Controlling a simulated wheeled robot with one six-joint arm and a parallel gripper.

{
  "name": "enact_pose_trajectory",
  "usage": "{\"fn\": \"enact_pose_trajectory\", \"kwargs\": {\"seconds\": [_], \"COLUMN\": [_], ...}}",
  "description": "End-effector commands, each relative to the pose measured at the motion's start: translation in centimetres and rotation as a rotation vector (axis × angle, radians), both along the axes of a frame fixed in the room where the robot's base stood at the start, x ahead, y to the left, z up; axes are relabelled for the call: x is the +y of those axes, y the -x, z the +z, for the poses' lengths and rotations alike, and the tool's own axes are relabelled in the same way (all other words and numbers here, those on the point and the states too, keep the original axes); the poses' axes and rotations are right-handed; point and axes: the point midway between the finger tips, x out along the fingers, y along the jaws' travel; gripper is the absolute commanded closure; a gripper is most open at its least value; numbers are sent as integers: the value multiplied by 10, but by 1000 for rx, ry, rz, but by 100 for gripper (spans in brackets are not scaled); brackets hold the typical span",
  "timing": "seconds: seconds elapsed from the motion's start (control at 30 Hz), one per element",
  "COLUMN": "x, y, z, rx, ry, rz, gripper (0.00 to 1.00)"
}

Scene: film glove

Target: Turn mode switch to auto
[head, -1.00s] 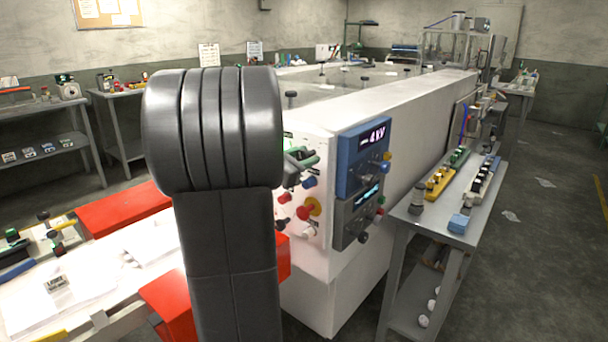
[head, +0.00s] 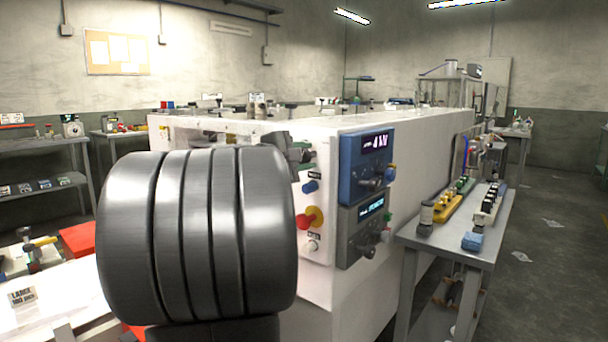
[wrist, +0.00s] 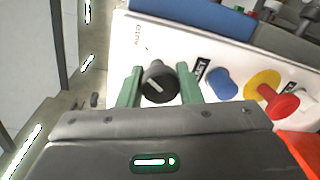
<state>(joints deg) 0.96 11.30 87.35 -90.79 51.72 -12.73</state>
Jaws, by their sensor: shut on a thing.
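The mode switch (wrist: 158,86) is a black round knob with a white mark on its face, on the white control panel (wrist: 190,45). In the wrist view my gripper (wrist: 161,70) has its two green fingers on either side of the knob, shut on it. The white mark looks slanted; its exact setting is hard to tell. A small printed label that appears to read AUTO, turned in the picture, is on the panel above and left of the knob. In the head view my arm hides the knob; only part of my gripper (head: 302,152) shows at the panel.
Beside the switch are a blue button (wrist: 222,84), a red button with a yellow ring (wrist: 280,101) and a white button (head: 312,246). Blue and grey display units (head: 362,208) stand right of them. A grey side table (head: 450,243) with small parts stands further right.

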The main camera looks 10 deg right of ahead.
Motion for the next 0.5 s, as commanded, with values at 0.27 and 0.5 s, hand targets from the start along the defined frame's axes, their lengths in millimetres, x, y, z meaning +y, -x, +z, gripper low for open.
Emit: {"fn": "enact_pose_trajectory", "kwargs": {"seconds": [0.27, 0.5], "x": [-1, -1], "y": [0, 0], "z": [-6, -5], "rx": [-110, -152], "ry": [-92, -126], "rz": [-3, -4], "gripper": [91, 91]}}
